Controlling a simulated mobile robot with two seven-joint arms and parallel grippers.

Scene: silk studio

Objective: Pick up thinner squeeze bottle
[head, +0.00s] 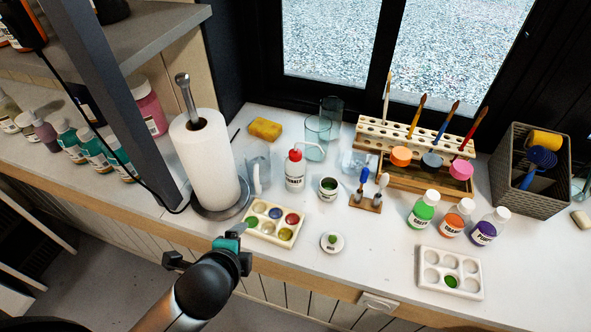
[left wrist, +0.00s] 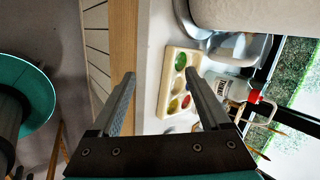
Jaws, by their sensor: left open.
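The thinner squeeze bottle (head: 295,173) is white with a red cap and a bent spout. It stands upright on the white counter, right of the paper towel roll and behind the filled palette. In the left wrist view the bottle (left wrist: 236,91) shows at the right, beyond one finger, with its red cap to the right. My left gripper (head: 228,240) is open at the counter's front edge, in front of the palette and apart from the bottle. In the left wrist view my left gripper (left wrist: 160,76) has nothing between its two fingers. My right gripper is not in view.
A paint palette (head: 251,230) lies between my left gripper and the bottle. A paper towel roll (head: 205,160) and a clear pitcher (head: 256,165) stand left of the bottle. A small jar (head: 328,190) stands at its right, and a glass (head: 318,132) behind it.

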